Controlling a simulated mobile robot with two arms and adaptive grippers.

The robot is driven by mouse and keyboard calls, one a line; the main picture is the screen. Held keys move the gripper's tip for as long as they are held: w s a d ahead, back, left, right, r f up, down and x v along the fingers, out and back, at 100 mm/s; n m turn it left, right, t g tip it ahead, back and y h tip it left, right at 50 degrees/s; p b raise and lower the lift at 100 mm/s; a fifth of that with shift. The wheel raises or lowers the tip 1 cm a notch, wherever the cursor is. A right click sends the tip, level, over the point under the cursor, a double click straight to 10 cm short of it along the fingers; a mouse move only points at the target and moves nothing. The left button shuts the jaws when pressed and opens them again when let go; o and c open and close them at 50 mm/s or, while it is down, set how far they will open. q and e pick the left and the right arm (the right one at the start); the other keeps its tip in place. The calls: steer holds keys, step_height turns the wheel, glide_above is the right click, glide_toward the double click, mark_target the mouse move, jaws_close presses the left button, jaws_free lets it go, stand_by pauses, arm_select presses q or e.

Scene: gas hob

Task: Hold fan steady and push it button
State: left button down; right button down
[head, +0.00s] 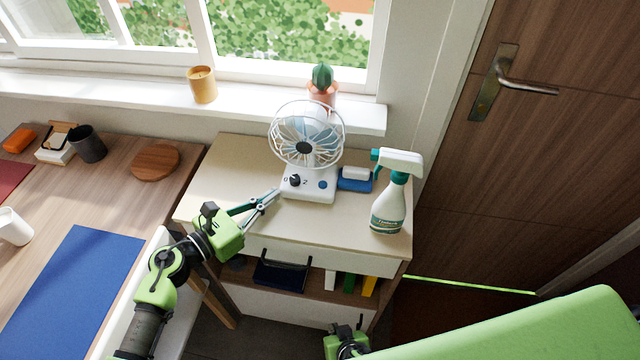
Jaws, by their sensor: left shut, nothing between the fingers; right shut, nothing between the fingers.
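A white desk fan (307,140) with a round wire cage stands upright on the beige top of a small cabinet. Its white base (313,190) has a black knob (294,180) at the left and a blue round button (323,185) at the right. My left gripper (276,193) is shut and empty, its fingertips at the left side of the fan base; whether they touch it I cannot tell. My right gripper (346,343) is at the bottom edge, low in front of the cabinet; its fingers are mostly hidden or out of frame.
A spray bottle (389,205) and a blue-and-white sponge (355,180) stand right of the fan. A potted cactus (322,82) and a candle (202,85) are on the windowsill. The cabinet top (345,225) in front of the fan is clear. A wooden desk (110,195) stands at left.

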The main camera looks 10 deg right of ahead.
arm_select(q)
steer(key=shift+s+d, duration=0.1)
arm_select(e)
steer(key=w+a+r+m+t, duration=0.2)
steer(key=w+a+r, duration=0.1)
steer(key=r, duration=0.7)
steer(key=w+a+r+m+t, duration=0.2)
steer(key=w+a+r+t, duration=0.1)
steer(key=r, duration=0.8)
steer(key=w+a+r+m+t, duration=0.2)
steer(key=w+a+r, duration=0.1)
steer(key=r, duration=0.8)
steer(key=shift+w+a+h, duration=0.1)
steer(key=shift+w+h, duration=0.1)
steer(key=shift+h, duration=0.2)
steer(key=n+h, duration=0.2)
steer(key=h, duration=0.3)
glide_toward(321, 194)
steer(key=shift+a+r, duration=0.2)
steer(key=shift+r, duration=0.3)
steer(key=shift+a+r, duration=0.25)
steer(key=shift+r, duration=0.2)
steer(key=shift+d+r+h, duration=0.25)
steer(key=shift+d+h, duration=0.1)
steer(key=shift+h, duration=0.05)
steer(key=shift+w, duration=0.1)
